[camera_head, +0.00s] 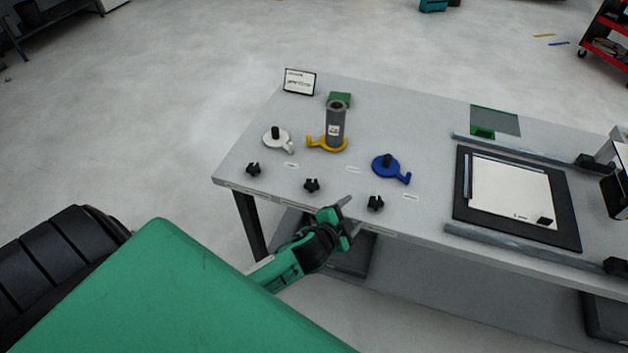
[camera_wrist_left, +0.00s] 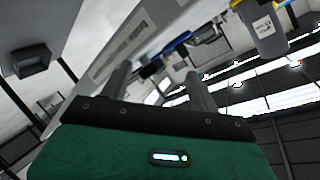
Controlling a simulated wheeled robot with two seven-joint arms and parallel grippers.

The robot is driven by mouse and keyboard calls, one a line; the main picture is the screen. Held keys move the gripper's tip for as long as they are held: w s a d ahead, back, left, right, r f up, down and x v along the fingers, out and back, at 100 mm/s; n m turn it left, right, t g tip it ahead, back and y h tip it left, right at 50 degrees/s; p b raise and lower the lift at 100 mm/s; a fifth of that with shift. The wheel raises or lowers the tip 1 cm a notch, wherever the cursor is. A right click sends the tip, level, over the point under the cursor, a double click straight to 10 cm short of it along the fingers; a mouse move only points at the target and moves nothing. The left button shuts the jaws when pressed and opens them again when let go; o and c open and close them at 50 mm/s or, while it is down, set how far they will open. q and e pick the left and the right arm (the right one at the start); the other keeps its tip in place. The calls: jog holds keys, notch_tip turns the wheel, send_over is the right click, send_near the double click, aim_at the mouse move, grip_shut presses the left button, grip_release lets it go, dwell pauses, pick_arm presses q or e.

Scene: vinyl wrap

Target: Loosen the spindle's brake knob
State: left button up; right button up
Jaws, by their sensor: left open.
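A grey roll (camera_head: 336,124) stands upright on the yellow spindle base (camera_head: 313,141) on the table. A white spindle base (camera_head: 274,142) is left of it and a blue one (camera_head: 386,168) right of it. Three black knobs, left (camera_head: 253,169), middle (camera_head: 312,185) and right (camera_head: 375,203), sit along the table's front edge. My left gripper (camera_head: 345,207) is open and empty at the front edge, between the middle and right knobs. In the left wrist view, its fingers (camera_wrist_left: 157,82) point toward the blue base (camera_wrist_left: 178,45), with a dark knob-like shape (camera_wrist_left: 151,70) between them.
A black mat (camera_head: 466,208) with a white sheet (camera_head: 512,190) lies on the right, between two metal rails (camera_head: 500,235). A small sign (camera_head: 299,82) stands at the back left. Small white labels lie between the bases and knobs.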

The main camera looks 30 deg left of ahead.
pick_arm(q)
jog(key=w+d+r+m+h, duration=0.3)
jog(key=d+r+m+h, duration=0.25)
jog(key=r+m, duration=0.25)
jog(key=w+d+r+m+h, duration=0.3)
jog(key=d+r+m+h, duration=0.1)
jog(key=r+m+h, duration=0.4)
jog(key=m+g+y, duration=1.4)
jog(key=m+y, duration=0.1)
jog(key=m, duration=0.6)
send_over(312, 183)
jog(key=f, duration=0.2)
jog(key=shift+h, duration=0.25)
notch_tip(312, 183, down, 12)
jog(key=p, duration=0.4)
jog(key=shift+r, duration=0.1)
jog(key=shift+f, duration=0.75)
jog(key=c, duration=1)
jog(key=shift+n, duration=0.3)
pick_arm(e)
jog(key=r, duration=0.4)
jog(key=shift+w+a+r, duration=0.1)
jog(key=shift+w+a, duration=0.05)
jog(key=shift+a, duration=0.1)
